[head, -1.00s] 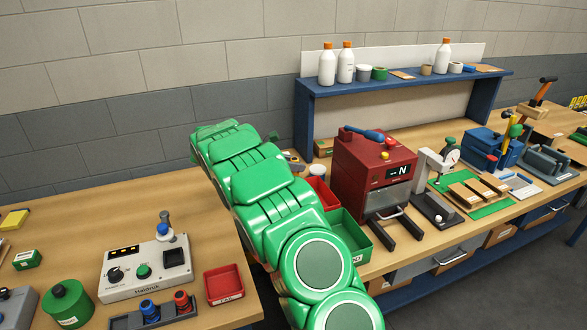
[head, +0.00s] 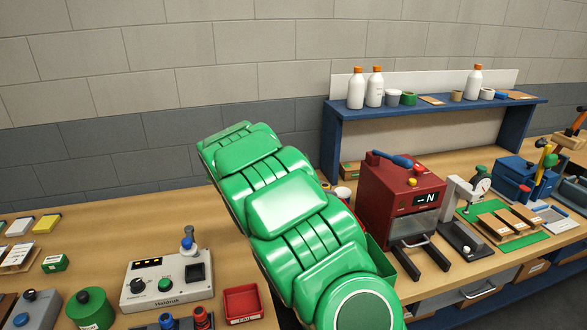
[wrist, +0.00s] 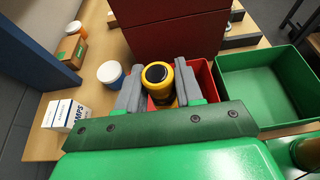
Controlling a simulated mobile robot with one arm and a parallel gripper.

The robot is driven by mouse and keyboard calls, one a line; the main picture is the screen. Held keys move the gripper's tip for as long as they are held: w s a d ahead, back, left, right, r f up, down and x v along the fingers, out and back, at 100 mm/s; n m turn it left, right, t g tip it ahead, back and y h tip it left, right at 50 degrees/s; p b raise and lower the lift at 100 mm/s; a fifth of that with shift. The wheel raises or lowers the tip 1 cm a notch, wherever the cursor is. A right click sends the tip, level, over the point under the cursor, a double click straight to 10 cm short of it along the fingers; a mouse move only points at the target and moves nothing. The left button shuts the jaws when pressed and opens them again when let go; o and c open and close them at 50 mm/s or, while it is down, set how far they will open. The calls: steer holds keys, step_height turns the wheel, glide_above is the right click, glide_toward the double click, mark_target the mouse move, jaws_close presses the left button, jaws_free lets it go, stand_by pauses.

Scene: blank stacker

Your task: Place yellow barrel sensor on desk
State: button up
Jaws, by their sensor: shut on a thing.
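The yellow barrel sensor (wrist: 159,90), with a black round top, sits between the two grey fingers of my gripper (wrist: 159,88) in the wrist view. The gripper is shut on it. A red bin (wrist: 205,76) shows behind and around the sensor; I cannot tell how far above the bin the sensor is. The wooden desk top (wrist: 95,75) shows to the left. In the head view my green arm hides the gripper and the sensor. The left desk (head: 100,240) and the right desk (head: 480,165) have wooden tops.
A green bin (wrist: 262,82) lies to the right of the red bin. The red machine (head: 400,200) stands close behind. The control box (head: 167,280) is on the left desk, beside bare wood.

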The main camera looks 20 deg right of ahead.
steer(key=w+a+r+n+t+y, duration=0.1)
steer(key=w+r+n+t+y, duration=0.1)
steer(key=w+r+n+t, duration=0.65)
steer(key=s+a+f+n+t+y, duration=0.1)
steer(key=s+a+n+t+y, duration=0.2)
steer(key=a, duration=1.2)
steer(key=shift+f+n+t+y, duration=0.4)
steer(key=shift+n+t+y, duration=0.35)
steer(key=shift+n+y, duration=1.2)
steer(key=shift+r+m+y, duration=0.1)
steer(key=shift+m+y, duration=0.15)
steer(key=shift+m, duration=0.05)
